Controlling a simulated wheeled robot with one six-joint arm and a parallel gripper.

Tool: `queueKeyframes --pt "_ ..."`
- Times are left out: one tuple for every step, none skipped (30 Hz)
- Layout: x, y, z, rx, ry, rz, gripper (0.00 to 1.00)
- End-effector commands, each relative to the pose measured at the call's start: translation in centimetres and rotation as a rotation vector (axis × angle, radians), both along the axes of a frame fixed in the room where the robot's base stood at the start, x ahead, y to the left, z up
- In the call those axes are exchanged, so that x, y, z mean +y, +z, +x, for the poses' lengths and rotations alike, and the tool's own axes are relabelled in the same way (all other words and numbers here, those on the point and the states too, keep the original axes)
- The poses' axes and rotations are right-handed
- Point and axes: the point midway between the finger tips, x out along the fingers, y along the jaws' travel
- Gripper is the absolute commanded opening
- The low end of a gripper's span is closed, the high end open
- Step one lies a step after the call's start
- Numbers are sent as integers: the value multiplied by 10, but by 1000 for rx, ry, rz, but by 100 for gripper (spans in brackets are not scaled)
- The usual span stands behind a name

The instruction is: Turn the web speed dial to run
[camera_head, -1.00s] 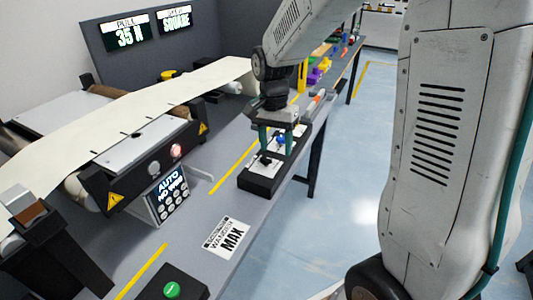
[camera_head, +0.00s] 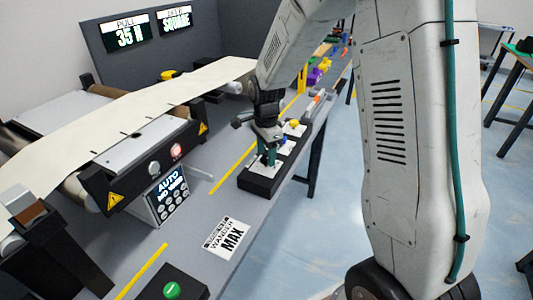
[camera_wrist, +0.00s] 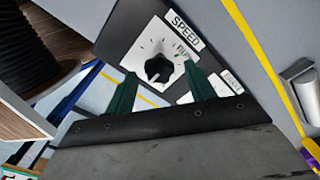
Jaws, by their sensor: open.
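The speed dial is a black lobed knob (camera_wrist: 158,68) on a white plate with tick marks. Labels reading SPEED (camera_wrist: 184,29) and RUN (camera_wrist: 184,49) sit beside it. The dial is on a black control box (camera_head: 258,185) at the bench edge. My gripper (camera_wrist: 160,70) is open, its two green fingers on either side of the knob in the wrist view. I cannot tell whether they touch it. In the head view my gripper (camera_head: 268,153) is over the box and hides much of the dial. The knob's pointer direction is unclear.
Another white plate (camera_wrist: 228,82) lies beside the dial on the same box. A yellow knob (camera_head: 294,123) shows behind my gripper. The web machine (camera_head: 145,150) and its keypad panel (camera_head: 169,194) stand left. A green button (camera_head: 172,290) is at the front. Open floor lies right.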

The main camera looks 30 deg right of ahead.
Motion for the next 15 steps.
queueKeyframes --pt "0 -3 0 1 0 0 54" --pt "0 -5 0 1 1 0 54" --pt "0 -6 0 1 1 0 54" --pt "0 -6 0 1 1 0 54" --pt "0 -6 0 1 1 0 54" --pt "0 -6 0 0 1 0 54" --pt "0 -6 0 0 1 0 54" --pt "0 -6 0 0 1 0 54" --pt "0 -6 0 0 1 0 54" --pt "0 -6 0 0 1 0 54" --pt "0 -6 0 0 1 0 49" --pt "0 -6 0 0 1 0 38" --pt "0 -6 0 0 1 0 29" --pt "0 -6 0 0 1 0 21" --pt "0 -6 0 0 1 0 10"
